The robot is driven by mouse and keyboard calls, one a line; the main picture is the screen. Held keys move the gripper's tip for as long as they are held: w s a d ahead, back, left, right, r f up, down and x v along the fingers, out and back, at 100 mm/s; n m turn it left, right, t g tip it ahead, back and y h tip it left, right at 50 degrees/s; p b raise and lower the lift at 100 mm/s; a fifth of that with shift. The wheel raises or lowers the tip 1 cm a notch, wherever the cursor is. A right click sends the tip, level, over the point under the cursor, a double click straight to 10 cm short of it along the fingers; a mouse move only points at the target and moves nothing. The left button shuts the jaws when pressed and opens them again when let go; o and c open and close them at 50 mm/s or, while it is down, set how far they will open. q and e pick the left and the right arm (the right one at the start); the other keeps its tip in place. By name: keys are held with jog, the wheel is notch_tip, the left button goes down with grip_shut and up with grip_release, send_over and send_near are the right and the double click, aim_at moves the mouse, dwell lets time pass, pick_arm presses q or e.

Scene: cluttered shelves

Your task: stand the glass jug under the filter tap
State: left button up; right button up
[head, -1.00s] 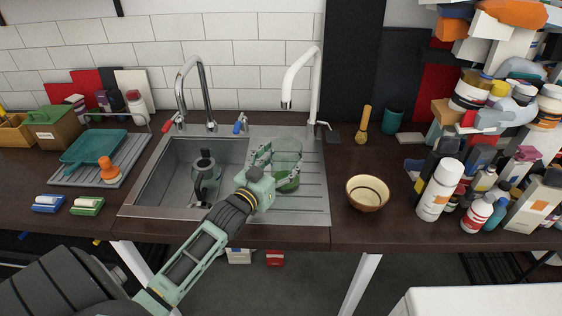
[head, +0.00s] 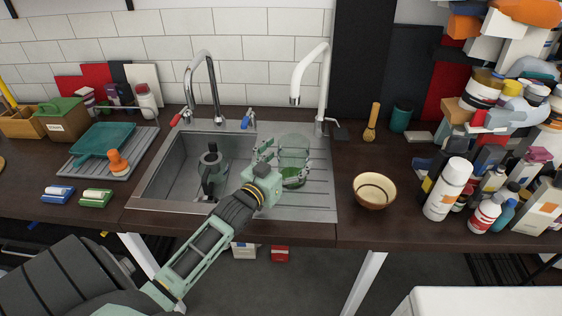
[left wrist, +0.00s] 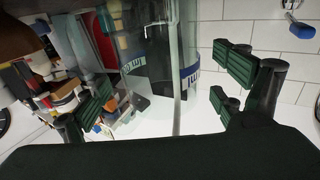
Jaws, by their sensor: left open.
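The clear glass jug (head: 293,149), greenish towards its base, stands upright on the ribbed drainer (head: 320,203) right of the sink bowl. The white filter tap (head: 311,72) rises behind it, its spout end above the jug in the head view. My left gripper (head: 285,160) is open, with one finger on each side of the jug. In the left wrist view the jug's glass wall (left wrist: 155,60), with a blue-and-white band, shows between the spread fingers (left wrist: 170,95). The fingers look apart from the glass there. My right gripper is not in view.
A dark pitcher-like item (head: 212,170) stands in the sink bowl, under a chrome tap (head: 202,75). A wooden bowl (head: 374,191) sits right of the drainer. Bottles and boxes crowd the right side (head: 490,190). A grey tray (head: 133,160) lies left of the sink.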

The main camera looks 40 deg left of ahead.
pick_arm(q)
jog(key=s+b, duration=0.1)
jog(key=s, duration=1.1)
jog(key=shift+d, duration=0.3)
